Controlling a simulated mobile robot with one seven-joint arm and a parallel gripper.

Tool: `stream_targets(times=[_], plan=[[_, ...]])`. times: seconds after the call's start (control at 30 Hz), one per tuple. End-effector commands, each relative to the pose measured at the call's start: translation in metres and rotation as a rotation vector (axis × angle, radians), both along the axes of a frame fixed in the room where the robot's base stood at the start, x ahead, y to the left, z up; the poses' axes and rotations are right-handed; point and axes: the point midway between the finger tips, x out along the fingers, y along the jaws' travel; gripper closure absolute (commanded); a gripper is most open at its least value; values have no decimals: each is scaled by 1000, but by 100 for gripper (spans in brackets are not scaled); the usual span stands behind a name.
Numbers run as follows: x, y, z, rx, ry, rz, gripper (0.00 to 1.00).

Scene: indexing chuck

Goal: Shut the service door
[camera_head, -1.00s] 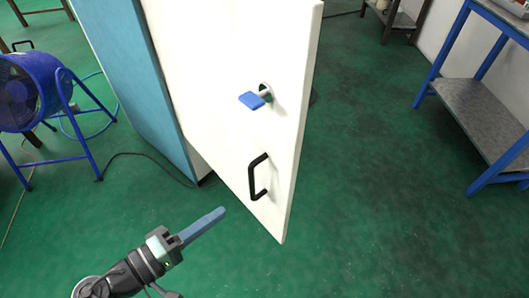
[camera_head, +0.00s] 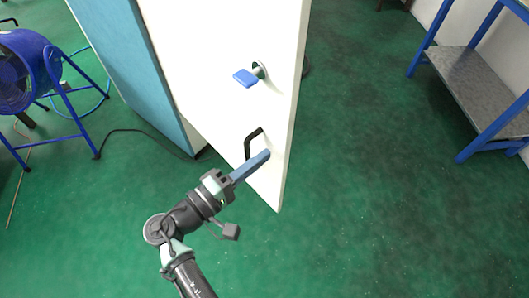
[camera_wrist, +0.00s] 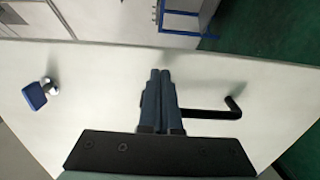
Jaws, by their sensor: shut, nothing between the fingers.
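The service door (camera_head: 200,62) is a white panel that stands swung open from the blue cabinet (camera_head: 128,70) in the head view. It carries a black pull handle (camera_head: 248,146) and, above it, a blue latch lever (camera_head: 246,78) on a round silver mount. My gripper (camera_head: 266,154) is shut and empty, its blue fingers in front of the lower part of the handle. In the wrist view the fingers (camera_wrist: 160,74) point at the door face (camera_wrist: 90,90), and the handle (camera_wrist: 212,113) shows beside them. I cannot tell whether they touch it.
A blue fan (camera_head: 28,78) on a stand is at the left, with a cable on the floor. A blue-framed shelf (camera_head: 470,82) stands at the right. The green floor (camera_head: 350,190) between door and shelf is clear.

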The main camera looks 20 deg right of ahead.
Motion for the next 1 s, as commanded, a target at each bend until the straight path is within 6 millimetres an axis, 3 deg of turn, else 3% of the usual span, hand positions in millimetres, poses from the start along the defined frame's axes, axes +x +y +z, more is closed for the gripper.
stream_targets(times=[0.2, 0.7, 0.87, 1.0], plan=[[6, -15, 0, 0, 0, 0, 100], [7, -21, 0, 1, 0, 7, 100], [12, -39, -1, 1, -1, 33, 100], [21, -67, -1, 2, -1, 79, 100]])
